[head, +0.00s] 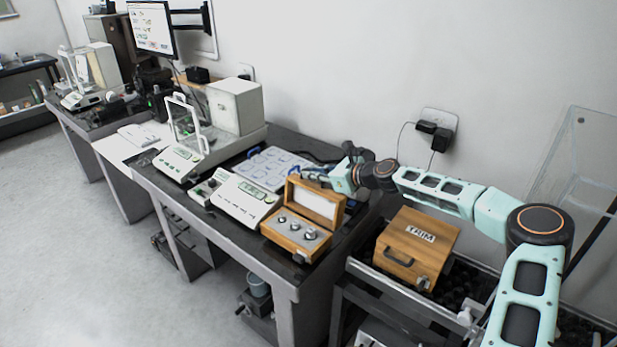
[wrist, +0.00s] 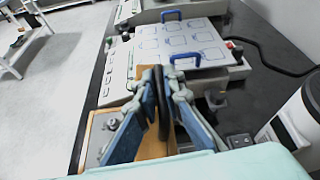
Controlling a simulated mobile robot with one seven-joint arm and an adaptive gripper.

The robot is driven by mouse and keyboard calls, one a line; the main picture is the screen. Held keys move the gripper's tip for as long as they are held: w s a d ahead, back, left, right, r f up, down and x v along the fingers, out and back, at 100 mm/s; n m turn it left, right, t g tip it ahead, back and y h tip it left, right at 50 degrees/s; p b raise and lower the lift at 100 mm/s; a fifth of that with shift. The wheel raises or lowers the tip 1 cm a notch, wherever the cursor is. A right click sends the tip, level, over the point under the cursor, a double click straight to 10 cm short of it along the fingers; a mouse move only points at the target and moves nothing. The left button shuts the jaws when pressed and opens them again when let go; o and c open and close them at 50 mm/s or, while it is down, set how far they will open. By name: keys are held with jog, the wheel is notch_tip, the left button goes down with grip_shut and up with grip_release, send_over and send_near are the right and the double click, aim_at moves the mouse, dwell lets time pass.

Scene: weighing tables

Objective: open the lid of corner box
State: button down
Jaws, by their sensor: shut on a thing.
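The corner box (head: 290,237) is a wooden case at the near corner of the dark table. Its lid (head: 316,203) stands raised and tilted, with a pale panel inside. Several metal weights (head: 310,234) show in the box. My gripper (head: 310,177) is behind the raised lid, its tips mostly hidden there in the head view. In the wrist view my gripper (wrist: 162,88) has its blue fingers closed on both sides of a dark upright handle (wrist: 163,105), which stands against the lid's wood (wrist: 152,140). The box's metal-topped insert (wrist: 101,135) shows at lower left.
A white balance (head: 240,199) stands left of the box, and a panel with blue handles (head: 266,170) lies behind. A wooden box marked TRIM (head: 416,249) sits on a lower cart at right. A white cylinder (wrist: 300,110) shows at right in the wrist view.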

jog(key=shift+w+d+f, duration=0.1)
jog(key=shift+f, duration=0.15)
jog(key=c, duration=2)
grip_release()
jog(key=shift+c, duration=0.2)
notch_tip(320, 180, up, 10)
jog(key=shift+r, duration=0.1)
